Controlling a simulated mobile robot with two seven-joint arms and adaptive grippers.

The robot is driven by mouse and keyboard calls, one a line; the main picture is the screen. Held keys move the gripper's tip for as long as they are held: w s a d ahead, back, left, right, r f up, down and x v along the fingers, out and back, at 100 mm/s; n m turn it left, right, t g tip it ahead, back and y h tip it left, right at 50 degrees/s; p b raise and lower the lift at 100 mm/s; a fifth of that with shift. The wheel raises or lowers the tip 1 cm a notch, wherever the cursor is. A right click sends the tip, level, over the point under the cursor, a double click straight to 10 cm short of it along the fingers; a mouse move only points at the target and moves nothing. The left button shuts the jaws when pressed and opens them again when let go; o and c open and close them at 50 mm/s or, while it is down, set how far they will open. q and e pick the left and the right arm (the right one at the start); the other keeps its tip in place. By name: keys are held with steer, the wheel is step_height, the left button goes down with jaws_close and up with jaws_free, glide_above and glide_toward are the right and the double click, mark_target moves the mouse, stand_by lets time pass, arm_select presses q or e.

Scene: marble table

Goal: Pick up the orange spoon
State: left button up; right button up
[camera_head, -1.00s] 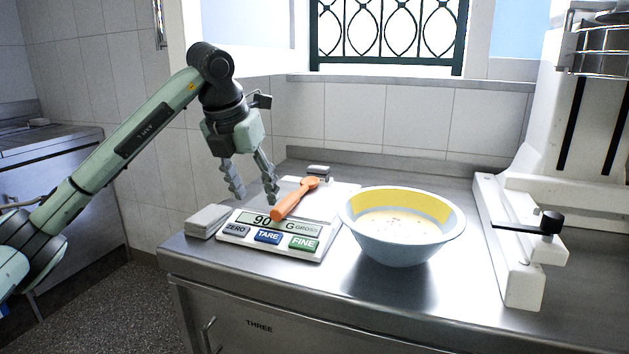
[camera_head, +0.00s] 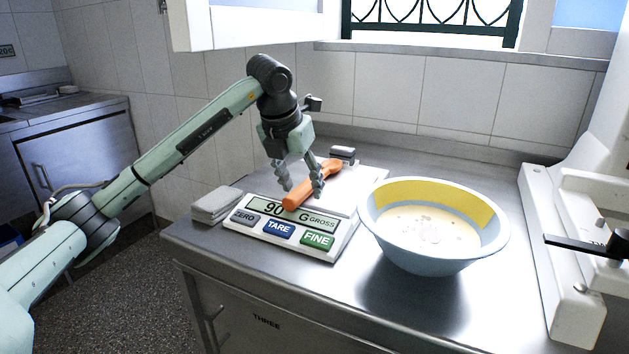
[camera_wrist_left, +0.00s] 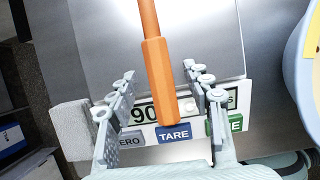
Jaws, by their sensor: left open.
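In the left wrist view the spoon's handle (camera_wrist_left: 158,75) runs down between the two open fingers of my left gripper (camera_wrist_left: 162,95), with a gap on each side. The spoon's head is outside that view. My right gripper is not in view.
A blue bowl (camera_head: 420,262) with a yellow inner band and pale liquid stands right of the scale. Grey folded cloths or pads (camera_head: 215,204) lie left of it. A white stand (camera_head: 560,270) is at the far right.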

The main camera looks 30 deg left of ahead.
arm_select(q)
steer(key=shift+w+f, duration=0.15)
steer(key=shift+f, duration=0.1)
steer(key=shift+f, duration=0.25)
steer(key=shift+c, duration=0.2)
jaws_close()
stand_by(0.3)
